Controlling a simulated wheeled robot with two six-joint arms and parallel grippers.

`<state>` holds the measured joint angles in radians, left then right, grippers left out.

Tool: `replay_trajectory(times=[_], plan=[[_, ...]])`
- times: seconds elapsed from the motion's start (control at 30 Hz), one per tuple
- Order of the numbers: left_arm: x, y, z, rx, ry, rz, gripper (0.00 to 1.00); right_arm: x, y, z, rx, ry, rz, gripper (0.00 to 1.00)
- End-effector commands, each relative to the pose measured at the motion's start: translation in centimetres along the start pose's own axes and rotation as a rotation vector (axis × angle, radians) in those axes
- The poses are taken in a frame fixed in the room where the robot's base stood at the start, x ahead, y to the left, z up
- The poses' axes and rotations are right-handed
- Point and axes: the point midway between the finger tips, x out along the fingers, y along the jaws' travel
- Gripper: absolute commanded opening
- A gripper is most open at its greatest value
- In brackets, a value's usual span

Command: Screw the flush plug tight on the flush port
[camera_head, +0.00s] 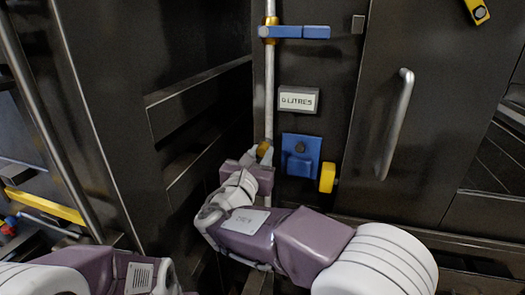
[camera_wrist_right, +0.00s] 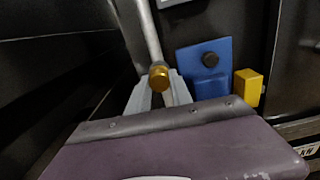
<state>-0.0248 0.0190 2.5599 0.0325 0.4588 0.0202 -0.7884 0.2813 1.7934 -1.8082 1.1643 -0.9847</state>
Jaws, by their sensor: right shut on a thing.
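The brass flush plug (camera_head: 264,148) is at the lower end of the grey vertical pipe (camera_head: 269,95). In the right wrist view the plug (camera_wrist_right: 159,77) shows its round end between the grey fingertips. My right gripper (camera_head: 261,155) is shut on the plug, with a finger on either side. The flush port itself is hidden behind the plug and fingers, so I cannot tell how far the plug is seated. My left arm shows at the bottom left of the head view, but its gripper is out of view.
A blue bracket (camera_head: 301,155) and a yellow block (camera_head: 327,177) are close to the right of my right gripper. A "0 LITRES" display (camera_head: 298,99) is above them. A blue valve handle (camera_head: 301,32) crosses the upper pipe. A door handle (camera_head: 396,123) stands farther right.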

Motion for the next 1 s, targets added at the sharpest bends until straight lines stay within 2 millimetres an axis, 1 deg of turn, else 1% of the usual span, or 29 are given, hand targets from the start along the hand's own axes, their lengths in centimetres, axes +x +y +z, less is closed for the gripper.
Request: replay_trajectory(times=[0.03,0.6,0.73,1.0], plan=[[1.0,0.0,0.1,0.000,0.000,0.000,0.45,0.0,0.0,-0.4,0.030,-0.003,0.002,0.00],[5.5,-0.1,0.6,0.000,0.000,0.000,0.45,0.0,0.1,-0.2,0.360,-0.005,0.003,0.00],[5.9,-0.1,0.6,0.000,0.000,0.000,0.45,0.0,0.1,0.0,0.411,-0.004,0.003,0.00],[5.8,-0.1,0.6,0.000,0.000,0.000,0.45,0.0,0.1,0.2,0.419,-0.003,0.003,0.00]])
